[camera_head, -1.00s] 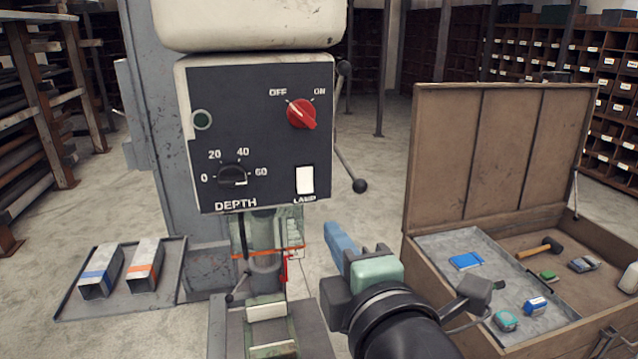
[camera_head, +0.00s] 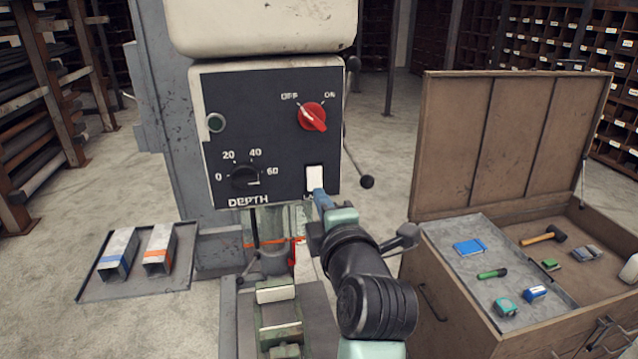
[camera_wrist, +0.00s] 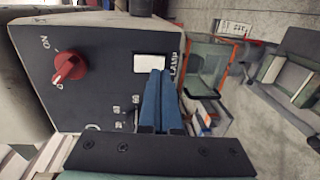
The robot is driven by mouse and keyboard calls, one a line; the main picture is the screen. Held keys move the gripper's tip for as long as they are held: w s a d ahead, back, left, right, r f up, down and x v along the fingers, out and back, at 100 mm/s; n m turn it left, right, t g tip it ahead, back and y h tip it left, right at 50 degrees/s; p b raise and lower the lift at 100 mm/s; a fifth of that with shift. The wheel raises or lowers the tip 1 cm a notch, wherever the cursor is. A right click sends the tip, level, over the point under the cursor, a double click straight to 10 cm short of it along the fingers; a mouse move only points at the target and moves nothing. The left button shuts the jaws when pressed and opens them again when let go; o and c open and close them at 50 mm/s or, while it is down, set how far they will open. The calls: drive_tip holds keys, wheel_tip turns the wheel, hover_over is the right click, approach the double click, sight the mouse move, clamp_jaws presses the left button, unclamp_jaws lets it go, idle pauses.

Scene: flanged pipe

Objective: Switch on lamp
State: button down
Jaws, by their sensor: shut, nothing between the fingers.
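The lamp switch (camera_head: 315,177) is a white rocker at the lower right of the drill's dark control panel (camera_head: 268,130). It also shows in the wrist view (camera_wrist: 149,63), beside the word LAMP. My gripper (camera_head: 322,198) has blue fingers shut together with nothing between them. The fingertips are at the switch's lower edge in the head view and overlap its edge in the wrist view (camera_wrist: 160,74). I cannot tell whether they touch it.
A red OFF/ON knob (camera_head: 312,117) and a black depth dial (camera_head: 244,176) share the panel. A lever with a black ball (camera_head: 367,182) sticks out at right. An open wooden tool chest (camera_head: 430,262) stands at right; a tray with square tubes (camera_head: 183,283) lies at left.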

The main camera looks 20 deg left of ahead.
drive_tip(key=shift+p+x, duration=0.3)
drive_tip(key=shift+x, duration=0.75)
